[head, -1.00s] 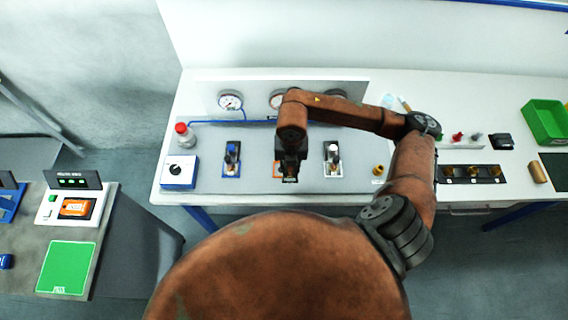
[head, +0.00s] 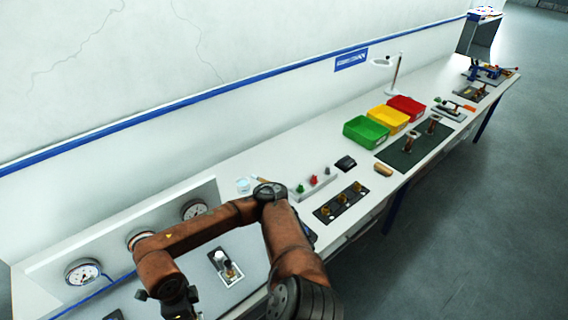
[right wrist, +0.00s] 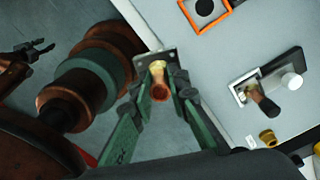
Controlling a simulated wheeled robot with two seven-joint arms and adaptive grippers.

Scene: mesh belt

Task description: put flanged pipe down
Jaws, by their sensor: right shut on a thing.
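My right gripper (right wrist: 160,88) is shut on a flanged pipe (right wrist: 159,82), a short brass-coloured tube with a dark square plate at its far end. The pipe is seen nearly end-on, above the grey bench panel's edge. In the head view my right gripper (head: 178,302) is at the lower left, partly cut off, and the pipe in it cannot be made out. Two similar upright pipes (head: 410,141) stand on a dark green mat (head: 396,158) farther along the bench. A dark gripper, seemingly my left one (right wrist: 38,54), shows small at the wrist view's left; its jaw state is unclear.
Beside my arm are a gauge (head: 83,272) and a small valve fixture (head: 227,268). Farther along are a black block with brass fittings (head: 342,202), a brass cylinder (head: 383,170), and green (head: 366,132), yellow (head: 388,118) and red (head: 406,108) bins. The mat's front part is bare.

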